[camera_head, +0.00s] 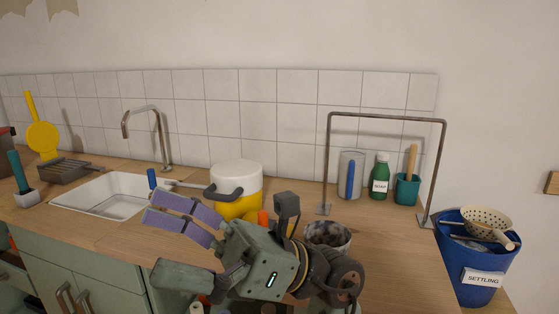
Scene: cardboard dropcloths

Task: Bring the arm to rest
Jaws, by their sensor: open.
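My gripper (180,218) is in the lower middle of the head view, over the front of the wooden counter (395,265). Its two flat purple fingers are spread apart and point left towards the sink. No object shows between them. My wrist and arm (265,265) reach in from the bottom of the picture and hide part of the counter's front edge.
Behind my gripper stands a white-and-yellow pot (237,182). A sink (105,196) with a faucet (160,135) is at left. A metal frame (385,117), a green soap bottle (380,177) and a speckled bowl (328,236) are right. A blue bucket (465,257) holds a strainer (486,223).

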